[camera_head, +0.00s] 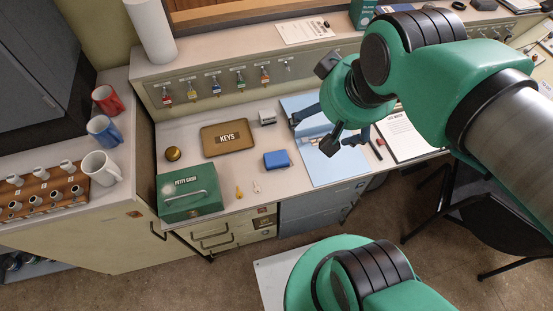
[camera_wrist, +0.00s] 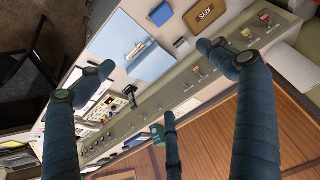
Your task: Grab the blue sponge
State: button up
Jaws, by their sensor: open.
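The blue sponge (camera_head: 277,160) lies on the desk, right of the brown KEYS tray (camera_head: 227,138) and left of the light blue folder (camera_head: 326,172). In the wrist view the sponge (camera_wrist: 161,13) is near the top edge, beyond the fingertips. My gripper (camera_head: 328,130) is above the folder, to the right of the sponge and apart from it. In the wrist view my gripper (camera_wrist: 155,62) has its dark fingers spread wide with nothing between them. My arm hides part of the folder in the head view.
A green petty cash box (camera_head: 190,191) stands left of the sponge. A small grey-white block (camera_head: 267,117) sits behind it. Small yellow and white items lie at the desk's front. Keys hang along the back panel (camera_head: 225,81). A clipboard (camera_head: 408,135) lies right of the folder.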

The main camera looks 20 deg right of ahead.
jog(key=w+a+f+g+p, duration=0.1)
jog(key=w+f+p, duration=0.25)
jog(key=w, duration=0.45)
jog(key=g+p, duration=0.4)
jog(key=p, duration=0.3)
send_over(276, 158)
notch_tip(276, 158, down, 25)
jog(key=shift+m, duration=0.3)
jog(key=shift+f, duration=0.2)
jog(key=shift+f+b, duration=0.9)
jog(key=shift+f, duration=3.25)
jog(key=shift+d+f+b, duration=0.1)
jog(key=shift+f+b, duration=0.55)
jog(key=shift+f, duration=1.95)
